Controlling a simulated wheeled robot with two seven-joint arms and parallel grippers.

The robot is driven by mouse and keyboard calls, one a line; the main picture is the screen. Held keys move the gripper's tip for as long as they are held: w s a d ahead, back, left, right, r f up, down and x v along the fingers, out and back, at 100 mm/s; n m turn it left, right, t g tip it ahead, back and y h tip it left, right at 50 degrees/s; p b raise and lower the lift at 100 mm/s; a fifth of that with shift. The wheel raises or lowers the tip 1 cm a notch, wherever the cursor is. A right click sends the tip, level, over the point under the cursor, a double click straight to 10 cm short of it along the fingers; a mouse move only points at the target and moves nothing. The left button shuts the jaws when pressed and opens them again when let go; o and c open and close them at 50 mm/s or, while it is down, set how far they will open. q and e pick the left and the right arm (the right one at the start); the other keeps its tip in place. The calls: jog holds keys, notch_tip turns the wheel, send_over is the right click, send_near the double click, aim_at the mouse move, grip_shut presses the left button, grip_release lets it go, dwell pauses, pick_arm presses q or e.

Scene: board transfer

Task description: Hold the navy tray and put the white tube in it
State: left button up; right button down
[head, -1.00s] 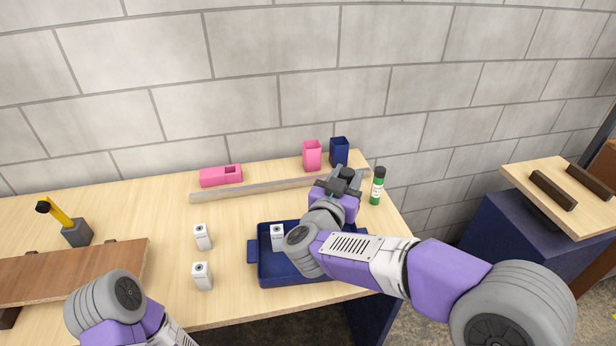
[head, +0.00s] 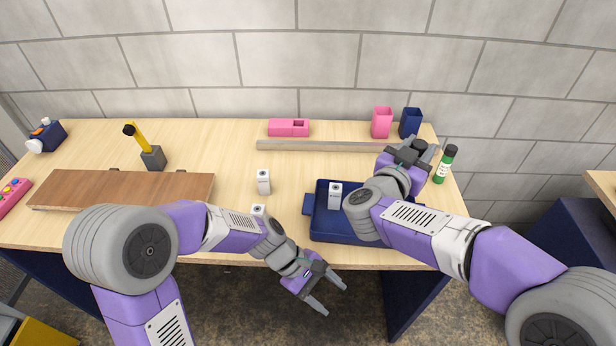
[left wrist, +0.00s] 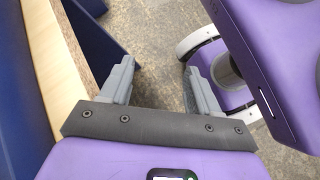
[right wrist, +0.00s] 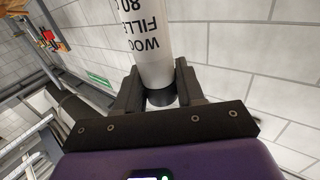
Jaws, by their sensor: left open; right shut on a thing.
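The navy tray (head: 313,228) lies on the table near its front edge; my right arm covers part of its right side. A white box (head: 335,195) with a dark round mark on top stands in it. My right gripper (head: 420,156) is above the table behind the tray. In the right wrist view it (right wrist: 157,75) is shut on the white tube (right wrist: 146,30), which has dark lettering and a black cap end between the fingers. I cannot make out the tube in the head view. My left gripper (head: 335,300) is open and empty, in front of the table; its spread fingers show in the left wrist view (left wrist: 158,70).
Two more white boxes (head: 264,182) stand left of the tray. A green tube with a black cap (head: 445,165) stands near my right gripper. Pink (head: 381,123) and navy (head: 410,122) cups stand behind a grey strip (head: 325,146). A brown board (head: 125,190) lies at left.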

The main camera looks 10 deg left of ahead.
pick_arm(q)
jog(key=w+a+r+m+g+y, duration=0.2)
jog(key=w+a+r+m+y, duration=0.15)
jog(key=w+r+m, duration=0.2)
jog(key=m+t+y, duration=0.5)
jog(key=t, duration=0.1)
send_near(309, 203)
jog(key=f, duration=0.3)
jog(key=w+f, duration=0.1)
jog(key=f, duration=0.6)
jog(key=shift+w+f, duration=0.2)
jog(key=shift+f, duration=0.05)
